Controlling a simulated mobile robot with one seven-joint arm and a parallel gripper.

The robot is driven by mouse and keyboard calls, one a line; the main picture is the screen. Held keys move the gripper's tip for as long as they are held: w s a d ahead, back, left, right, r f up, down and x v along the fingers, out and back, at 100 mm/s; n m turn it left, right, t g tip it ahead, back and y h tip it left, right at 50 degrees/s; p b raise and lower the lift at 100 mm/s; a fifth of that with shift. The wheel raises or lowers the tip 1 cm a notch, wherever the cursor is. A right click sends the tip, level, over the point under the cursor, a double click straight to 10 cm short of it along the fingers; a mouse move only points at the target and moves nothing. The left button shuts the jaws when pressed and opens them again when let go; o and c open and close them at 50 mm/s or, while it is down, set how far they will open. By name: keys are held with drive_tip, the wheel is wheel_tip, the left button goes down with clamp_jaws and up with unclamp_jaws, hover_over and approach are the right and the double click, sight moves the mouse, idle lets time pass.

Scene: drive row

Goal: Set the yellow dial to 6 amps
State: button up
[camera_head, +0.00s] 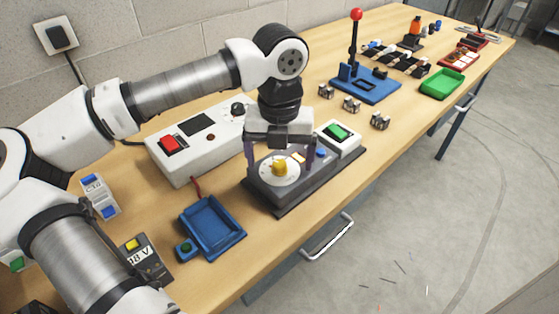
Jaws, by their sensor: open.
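The yellow dial (280,168) is a small knob at the centre of a round white scale plate (263,170) on a dark grey box (277,205) on the bench. The scale marks and the dial's pointed setting are too small to read. My gripper (281,160) hangs over the box, pointing down, with its fingers apart on either side of the dial. It is open and holds nothing. I cannot tell whether either finger touches the dial.
A white unit with a red button (169,145) stands behind the box. A green-button box (337,132) is at its right. A blue tray (212,226) lies at front left. A blue lever press (364,84) stands farther along. The bench's front edge is close.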

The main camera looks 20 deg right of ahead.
sight(280, 164)
drive_tip(key=shift+r+p, duration=1.85)
drive_tip(key=shift+r, duration=1.7)
drive_tip(key=shift+s+f, duration=0.1)
